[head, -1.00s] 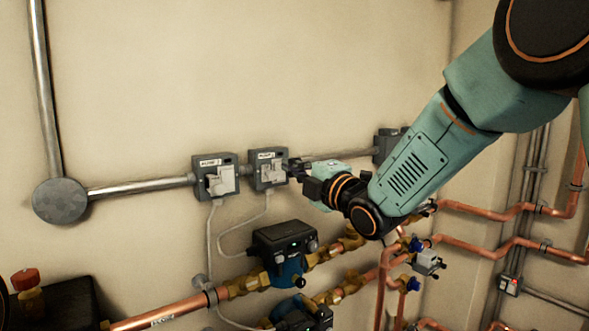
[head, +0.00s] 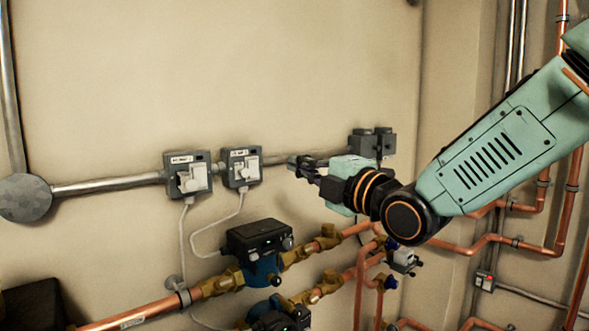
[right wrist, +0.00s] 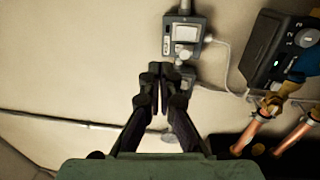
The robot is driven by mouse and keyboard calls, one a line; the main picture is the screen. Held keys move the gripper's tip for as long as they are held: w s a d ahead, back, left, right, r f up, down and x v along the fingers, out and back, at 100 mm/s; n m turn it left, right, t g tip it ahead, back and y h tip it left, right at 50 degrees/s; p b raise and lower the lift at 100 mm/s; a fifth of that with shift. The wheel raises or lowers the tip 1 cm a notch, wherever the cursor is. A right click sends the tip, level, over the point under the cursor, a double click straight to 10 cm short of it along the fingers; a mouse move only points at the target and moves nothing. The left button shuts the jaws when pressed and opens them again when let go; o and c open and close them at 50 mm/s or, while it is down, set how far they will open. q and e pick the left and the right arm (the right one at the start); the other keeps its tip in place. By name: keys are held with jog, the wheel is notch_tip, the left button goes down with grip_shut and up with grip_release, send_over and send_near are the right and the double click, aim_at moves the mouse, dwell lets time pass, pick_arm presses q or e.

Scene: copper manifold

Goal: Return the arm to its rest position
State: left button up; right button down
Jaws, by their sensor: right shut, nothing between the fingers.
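My right arm comes in from the right in the head view. Its gripper (head: 297,165) is shut and empty, apart from the wall and just right of the second grey switch box (head: 241,167). In the right wrist view the gripper's dark fingers (right wrist: 160,75) are together, pointing at a switch box with a pale front (right wrist: 185,34). My left gripper is not in view.
Another switch box (head: 188,175) sits to the left on the conduit (head: 110,184). A grey double box (head: 373,144) is behind the gripper. Below are a blue and black pump (head: 262,250) and copper pipes (head: 140,314). The upper wall is bare.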

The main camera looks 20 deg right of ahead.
jog(key=s+d+f+m+g+h+b, duration=0.1)
jog(key=s+f+m+g+h+b, duration=0.25)
jog(key=f+m, duration=1.05)
jog(key=s+d+f+m+g+h+b, duration=0.1)
jog(key=s+f+m+g+h+b, duration=0.25)
jog(key=f, duration=1.75)
jog(key=s+f+m+g+b, duration=0.5)
jog(key=s+f+g+b, duration=0.3)
jog(key=s+f, duration=2.4)
notch_tip(320, 180, down, 5)
jog(key=g, duration=0.3)
jog(key=shift+s+r, duration=0.2)
jog(key=shift+s, duration=0.15)
jog(key=shift+s+a, duration=0.1)
jog(key=shift+a, duration=0.05)
